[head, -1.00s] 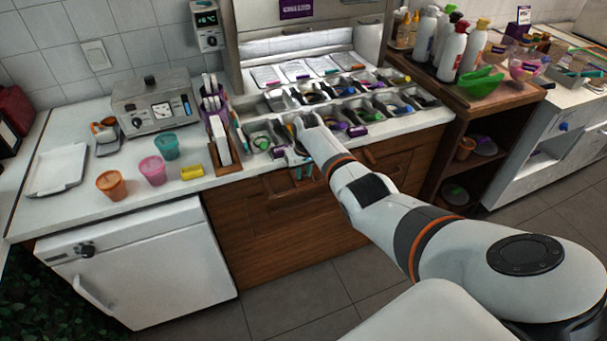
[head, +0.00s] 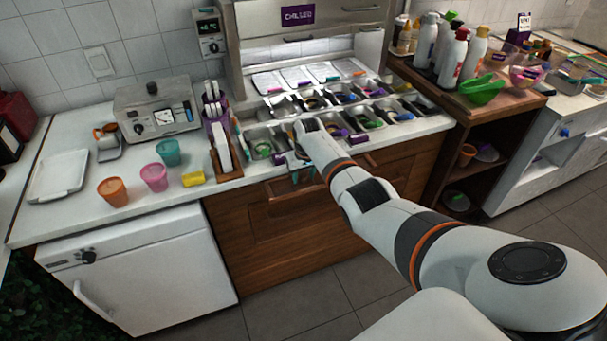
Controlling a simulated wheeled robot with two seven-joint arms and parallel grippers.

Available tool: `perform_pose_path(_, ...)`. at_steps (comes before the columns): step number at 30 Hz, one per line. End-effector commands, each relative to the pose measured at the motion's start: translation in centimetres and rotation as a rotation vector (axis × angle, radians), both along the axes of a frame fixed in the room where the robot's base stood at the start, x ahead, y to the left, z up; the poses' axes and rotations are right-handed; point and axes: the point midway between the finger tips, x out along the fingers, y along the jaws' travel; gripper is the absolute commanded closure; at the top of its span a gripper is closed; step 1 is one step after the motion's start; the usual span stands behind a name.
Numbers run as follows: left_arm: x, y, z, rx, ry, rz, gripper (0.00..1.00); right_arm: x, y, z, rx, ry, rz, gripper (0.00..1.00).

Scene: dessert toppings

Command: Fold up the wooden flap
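A brown wooden flap (head: 288,190) shows on the front of the wooden counter, just below the white worktop's edge. Its exact tilt is hard to tell, and my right gripper covers part of it. My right gripper (head: 302,174) is at the counter front, with teal fingertips pointing down close to the flap. Whether it touches the flap, and how far its fingers are apart, is too small to tell. My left gripper is not in view.
Metal topping bins (head: 345,105) sit in the worktop behind my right gripper. Orange (head: 113,191), pink (head: 154,177) and teal (head: 168,153) cups stand at left, beside a yellow block (head: 193,179). A wooden shelf unit (head: 470,150) stands right. Open floor lies in front.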

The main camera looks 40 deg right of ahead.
Motion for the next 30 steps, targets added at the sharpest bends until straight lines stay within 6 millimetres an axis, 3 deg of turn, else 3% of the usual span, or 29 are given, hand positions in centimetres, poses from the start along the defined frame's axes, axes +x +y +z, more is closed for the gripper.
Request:
perform_pose_path(8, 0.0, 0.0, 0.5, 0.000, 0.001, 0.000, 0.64, -0.2, 0.0, 1.2, -0.001, 0.001, 0.000, 0.56)
perform_pose_path(21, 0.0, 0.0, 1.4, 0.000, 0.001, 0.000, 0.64, -1.6, 0.3, 9.1, -0.001, -0.002, 0.001, 0.56)
perform_pose_path(30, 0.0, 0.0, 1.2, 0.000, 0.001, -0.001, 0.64, -2.0, 0.5, 11.7, 0.000, 0.001, 0.000, 0.56)
